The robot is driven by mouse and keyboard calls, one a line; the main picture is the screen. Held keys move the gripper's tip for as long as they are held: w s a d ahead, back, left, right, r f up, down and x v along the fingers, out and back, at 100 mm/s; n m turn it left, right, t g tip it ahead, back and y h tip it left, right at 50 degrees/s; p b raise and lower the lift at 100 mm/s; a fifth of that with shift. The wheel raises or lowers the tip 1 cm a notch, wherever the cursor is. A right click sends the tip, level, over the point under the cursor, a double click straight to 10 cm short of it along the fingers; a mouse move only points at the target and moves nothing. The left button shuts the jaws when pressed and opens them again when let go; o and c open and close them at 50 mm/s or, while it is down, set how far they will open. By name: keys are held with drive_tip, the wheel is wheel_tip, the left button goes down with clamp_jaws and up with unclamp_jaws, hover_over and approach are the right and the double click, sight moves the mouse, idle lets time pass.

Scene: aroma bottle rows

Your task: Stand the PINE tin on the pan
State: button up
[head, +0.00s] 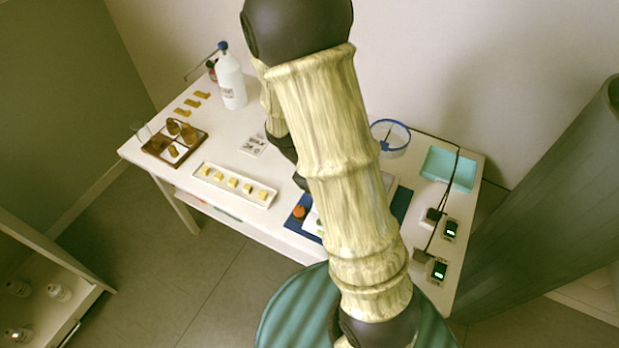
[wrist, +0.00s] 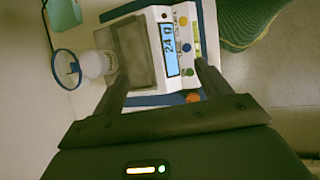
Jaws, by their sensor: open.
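My gripper (wrist: 162,70) is open in the wrist view, with nothing between its fingers. The fingers point toward a white scale (wrist: 176,52), whose lit blue display seems to read about 24 g. The scale's grey pan (wrist: 134,48) looks empty where it shows; the left finger hides its near part. A white round container (wrist: 93,64) is beside the pan, left of the left finger. Its lettering is too small to read, so I cannot tell whether it is the PINE tin. In the head view my arm hides the gripper and most of the scale.
The scale is on a blue mat (head: 292,221) with an orange knob-like piece (head: 298,212).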

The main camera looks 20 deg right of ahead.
drive_tip(key=s+a+r+m+t+y, duration=0.3)
drive_tip(key=a+r+m+t+y, duration=0.1)
drive_tip(key=r+m, duration=0.4)
drive_tip(key=shift+a+t+y, duration=0.4)
drive_tip(key=shift+a+y, duration=0.2)
drive_tip(key=shift+a, duration=0.65)
